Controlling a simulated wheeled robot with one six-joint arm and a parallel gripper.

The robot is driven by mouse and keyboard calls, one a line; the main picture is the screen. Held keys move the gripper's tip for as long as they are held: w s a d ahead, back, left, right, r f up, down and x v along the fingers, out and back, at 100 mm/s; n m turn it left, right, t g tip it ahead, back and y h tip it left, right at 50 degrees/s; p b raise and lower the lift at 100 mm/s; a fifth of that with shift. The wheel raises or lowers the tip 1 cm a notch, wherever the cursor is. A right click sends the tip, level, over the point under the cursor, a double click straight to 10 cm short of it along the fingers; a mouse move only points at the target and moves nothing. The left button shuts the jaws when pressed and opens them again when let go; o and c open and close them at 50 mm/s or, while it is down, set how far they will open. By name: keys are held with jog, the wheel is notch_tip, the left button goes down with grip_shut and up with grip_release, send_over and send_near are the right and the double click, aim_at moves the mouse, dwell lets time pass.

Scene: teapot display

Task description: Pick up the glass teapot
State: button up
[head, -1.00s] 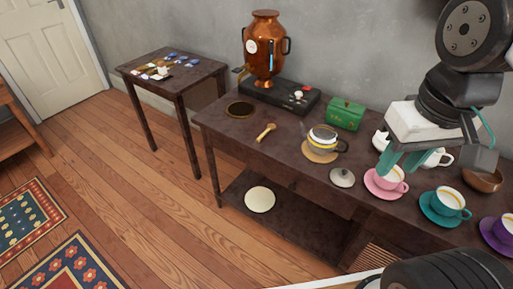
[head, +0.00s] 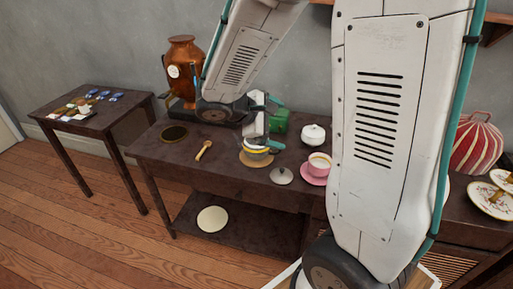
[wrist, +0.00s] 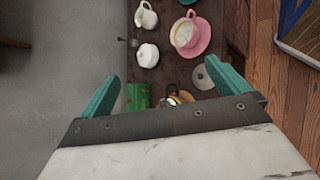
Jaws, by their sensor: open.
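The glass teapot (head: 257,151), with a yellow band, stands on a round wooden trivet (head: 247,163) on the dark table. In the head view my gripper (head: 276,122) is in front of and above it, and hides part of it. In the wrist view only a bit of the teapot (wrist: 172,100) shows, past the edge of my gripper's body. My gripper (wrist: 170,75) is open, with its two teal fingers wide apart and nothing between them held. A small grey lid (head: 282,175) lies on the table to the right of the teapot; it also shows in the wrist view (wrist: 202,78).
A green box (head: 280,121) stands close behind the gripper. A pink cup on a saucer (head: 314,180) and a white pot (head: 313,135) are to the right. A copper samovar (head: 182,70) and a wooden spoon (head: 203,150) are left. My arm blocks much of the right side.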

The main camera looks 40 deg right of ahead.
aim_at(252, 148)
jog(key=w+f+n+t, duration=0.2)
jog(key=w+f+n, duration=0.1)
jog(key=w+f, duration=0.1)
jog(key=w+f+n+t+h, duration=0.1)
jog(key=w+f+n+t, duration=0.1)
jog(key=w+f+n, duration=0.2)
jog(key=w+a+f+n+t+h, duration=0.1)
jog(key=w+f+n+t, duration=0.1)
jog(key=w+f, duration=0.3)
jog(key=shift+w+a+f+n, duration=0.1)
jog(key=shift+f+n, duration=0.15)
jog(key=shift+f, duration=0.45)
jog(key=shift+w+d+f+n, duration=0.15)
jog(key=shift+f+n, duration=0.15)
jog(key=shift+f, duration=0.4)
jog(key=shift+w+a+f+n, duration=0.15)
jog(key=shift+f+n, duration=0.1)
jog(key=shift+f, duration=0.45)
jog(key=shift+w+f, duration=0.1)
jog(key=shift+f, duration=0.2)
jog(key=x, duration=0.7)
jog(key=shift+w+f, duration=0.2)
jog(key=shift+f, duration=0.25)
jog(key=c, duration=0.8)
